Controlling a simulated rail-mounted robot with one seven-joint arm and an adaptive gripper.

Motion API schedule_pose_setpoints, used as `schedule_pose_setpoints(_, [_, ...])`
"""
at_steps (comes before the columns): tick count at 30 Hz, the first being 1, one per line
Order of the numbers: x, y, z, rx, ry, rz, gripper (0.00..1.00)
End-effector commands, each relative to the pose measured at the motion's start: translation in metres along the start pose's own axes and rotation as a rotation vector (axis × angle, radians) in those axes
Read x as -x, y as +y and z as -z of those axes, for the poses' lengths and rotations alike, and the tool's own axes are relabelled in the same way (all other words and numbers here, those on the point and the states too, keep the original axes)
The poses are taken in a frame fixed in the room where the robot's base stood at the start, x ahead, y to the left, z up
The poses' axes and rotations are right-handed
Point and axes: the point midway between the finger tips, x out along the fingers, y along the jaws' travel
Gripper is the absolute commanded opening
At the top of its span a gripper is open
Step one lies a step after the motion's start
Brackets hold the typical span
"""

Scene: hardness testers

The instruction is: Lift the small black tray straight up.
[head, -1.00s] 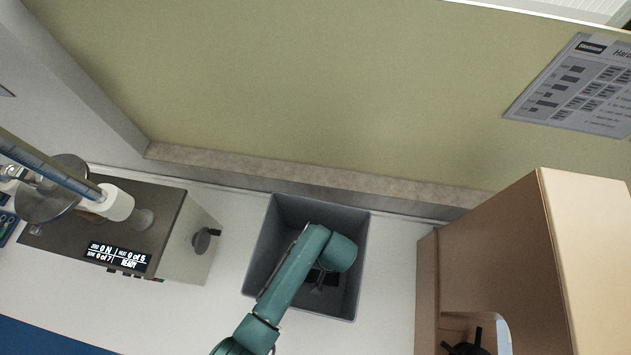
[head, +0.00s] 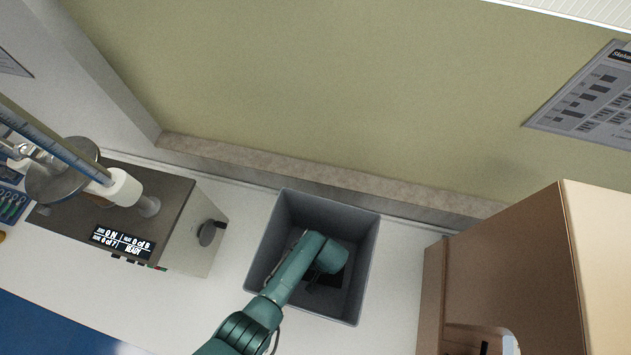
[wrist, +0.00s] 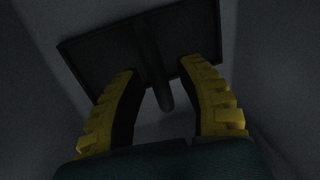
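The small black tray (wrist: 95,45) is a flat dark plate with a raised rim and a dark upright handle (wrist: 163,92) at its middle, seen in the wrist view. It lies inside the grey bin (head: 262,245); in the head view only a dark part of it (head: 322,281) shows beside my arm. My gripper (wrist: 157,68) is over the tray, with its yellow-backed fingers apart on either side of the handle. Gaps show between the handle and both fingers. In the head view my wrist hides the fingers. The wrist view is dark, so contact with the tray is unclear.
The bin's walls surround my gripper closely. A hardness tester (head: 160,215) with a lit display stands to the left, and a brown cabinet (head: 500,270) stands to the right. White bench top (head: 398,290) is clear between bin and cabinet.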

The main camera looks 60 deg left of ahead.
Motion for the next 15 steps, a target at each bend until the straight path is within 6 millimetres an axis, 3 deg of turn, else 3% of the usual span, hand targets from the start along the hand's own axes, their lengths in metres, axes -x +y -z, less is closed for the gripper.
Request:
schedule_pose_setpoints(1, [0.0001, 0.0001, -0.0001, 0.0, 0.0, 0.0, 0.26])
schedule_pose_setpoints(5, [0.0002, 0.0001, -0.0001, 0.0, 0.0, 0.0, 0.01])
schedule_pose_setpoints(15, [0.0006, 0.0002, 0.0002, 0.0, 0.001, 0.0, 0.0])
